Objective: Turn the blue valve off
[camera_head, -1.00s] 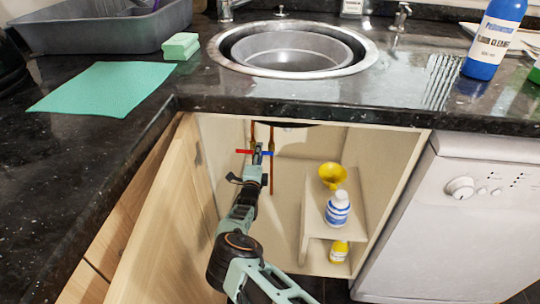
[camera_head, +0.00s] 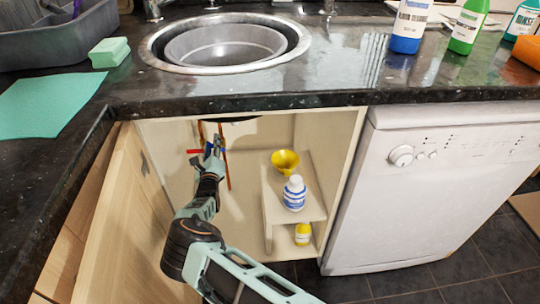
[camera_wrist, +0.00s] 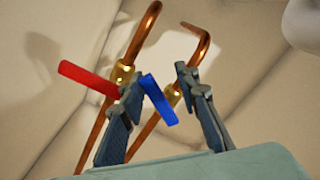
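The blue valve handle (camera_wrist: 158,100) is a flat lever on a brass fitting of a copper pipe under the sink. In the wrist view it slants down to the right, between my fingers. In the head view a small part of the blue handle (camera_head: 208,150) shows beside my gripper (camera_head: 214,143). My gripper (camera_wrist: 160,85) is open, with a finger on either side of the blue lever. The lever lies close to the left finger; I cannot tell whether they touch. A clear gap shows before the right finger.
A red valve handle (camera_wrist: 88,78) is close to the left finger. Two copper pipes rise behind. A shelf (camera_head: 268,197) with a yellow funnel (camera_head: 285,162), a white-and-blue bottle (camera_head: 294,193) and a yellow bottle (camera_head: 302,235) stands right. The open cabinet door (camera_head: 135,225) is left.

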